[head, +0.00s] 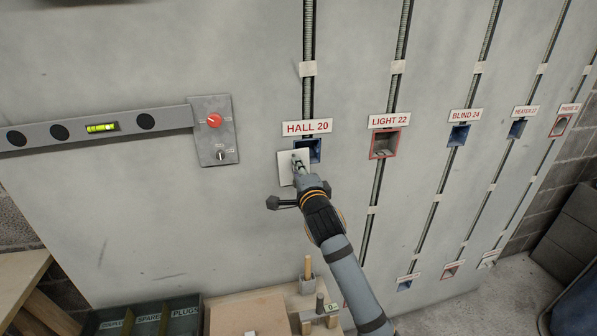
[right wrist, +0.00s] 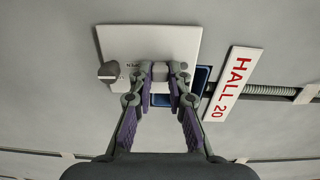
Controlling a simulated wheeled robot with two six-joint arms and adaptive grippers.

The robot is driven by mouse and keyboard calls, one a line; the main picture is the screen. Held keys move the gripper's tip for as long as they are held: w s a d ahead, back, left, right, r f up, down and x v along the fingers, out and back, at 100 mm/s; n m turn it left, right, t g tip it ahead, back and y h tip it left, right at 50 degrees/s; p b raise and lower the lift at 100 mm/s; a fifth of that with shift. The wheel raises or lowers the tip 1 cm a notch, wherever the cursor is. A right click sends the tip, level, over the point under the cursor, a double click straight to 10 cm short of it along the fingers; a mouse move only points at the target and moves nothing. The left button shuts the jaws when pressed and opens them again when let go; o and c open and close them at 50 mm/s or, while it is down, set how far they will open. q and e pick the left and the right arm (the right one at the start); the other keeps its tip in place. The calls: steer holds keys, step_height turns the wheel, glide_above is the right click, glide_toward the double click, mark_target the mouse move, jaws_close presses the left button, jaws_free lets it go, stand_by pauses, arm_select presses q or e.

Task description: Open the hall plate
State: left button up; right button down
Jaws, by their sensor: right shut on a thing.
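The hall plate (head: 287,168) is a white square cover under the red-lettered "HALL 20" label (head: 307,128). It sits to the left of and partly over a blue wall box (head: 315,150), whose upper right part shows uncovered. In the right wrist view the plate (right wrist: 140,42) appears with a dark round knob or screw (right wrist: 109,71) at one side, and the blue box (right wrist: 202,78) shows along its edges. My right gripper (head: 299,163) is shut on a small grip at the plate's face; the fingertips (right wrist: 160,74) hide most of it. My left gripper is out of view.
A grey switch panel (head: 213,145) with a red knob and a spirit level (head: 100,129) are left of the plate. A red-rimmed box (head: 384,144) under "LIGHT 22" is to the right. A dark bin (head: 150,318) and wooden bench pieces (head: 248,312) stand below.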

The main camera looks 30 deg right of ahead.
steer(key=c, duration=1.3)
jaws_free()
steer(key=v, duration=0.7)
steer(key=shift+s+a, duration=0.1)
steer(key=shift+s, duration=0.15)
